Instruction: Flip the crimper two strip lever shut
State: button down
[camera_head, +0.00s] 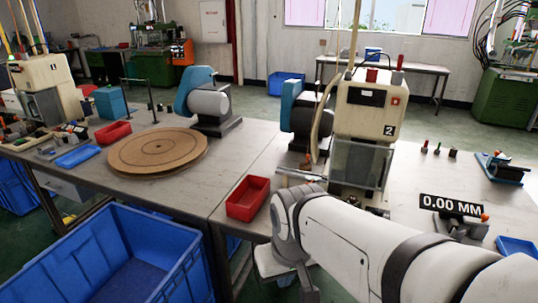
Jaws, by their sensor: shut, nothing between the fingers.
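I cannot tell whether this knob belongs to the strip lever, or how the lever stands. My white arm reaches in from the lower right, and its grey-banded joint is in front of the crimper's lower left. My gripper's fingertips cannot be made out.
A red bin (248,198) stands left of my arm. A blue-and-grey reel unit (305,108) is close behind the crimper's left side. A 0.00 MM gauge (451,205) and a blue tray (517,246) are to the right.

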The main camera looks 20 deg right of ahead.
aim_at(313, 180)
jog(key=z, duration=0.55)
jog(key=i, duration=0.9)
jog(key=z, duration=0.6)
jog(key=k, duration=0.95)
jog(key=z, duration=0.15)
jog(key=i, duration=0.95)
jog(key=u, duration=0.1)
